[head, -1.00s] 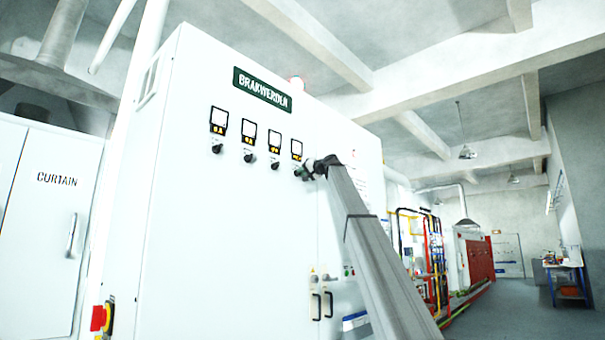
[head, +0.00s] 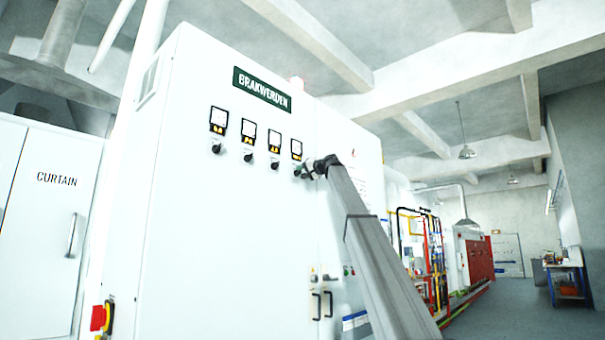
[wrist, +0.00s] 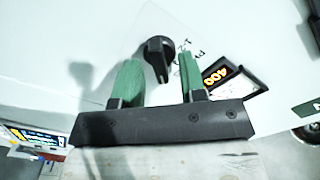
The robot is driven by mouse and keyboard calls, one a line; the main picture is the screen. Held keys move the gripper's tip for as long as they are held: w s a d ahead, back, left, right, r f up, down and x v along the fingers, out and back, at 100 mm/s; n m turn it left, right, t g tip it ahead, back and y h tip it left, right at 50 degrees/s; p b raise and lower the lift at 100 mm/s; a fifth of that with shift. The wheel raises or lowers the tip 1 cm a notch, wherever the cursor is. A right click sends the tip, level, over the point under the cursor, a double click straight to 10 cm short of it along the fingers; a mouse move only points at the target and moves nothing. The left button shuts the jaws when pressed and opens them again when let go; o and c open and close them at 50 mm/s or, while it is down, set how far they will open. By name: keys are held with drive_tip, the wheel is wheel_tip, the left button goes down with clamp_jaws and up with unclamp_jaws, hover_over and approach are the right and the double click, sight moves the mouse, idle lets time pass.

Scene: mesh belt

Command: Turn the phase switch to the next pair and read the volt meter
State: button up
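The phase switch, a black rotary knob (wrist: 160,50), shows in the wrist view between the tips of my gripper's green fingers (wrist: 160,72). The fingers stand apart, one on each side of the knob, with a gap visible at least on the right. In the head view my gripper (head: 304,171) is at the rightmost knob of the row and largely hides it. The volt meter (head: 297,149) sits just above it, too small to read there.
The white cabinet (head: 235,240) carries a row of other meters and black knobs (head: 248,157) to the left. A red switch (head: 98,318) is low on its left side. The aisle floor at right is clear.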

drive_tip(key=shift+d, duration=0.1)
drive_tip(key=v, duration=1)
drive_tip(key=shift+s+d, duration=0.2)
drive_tip(key=shift+s, duration=0.1)
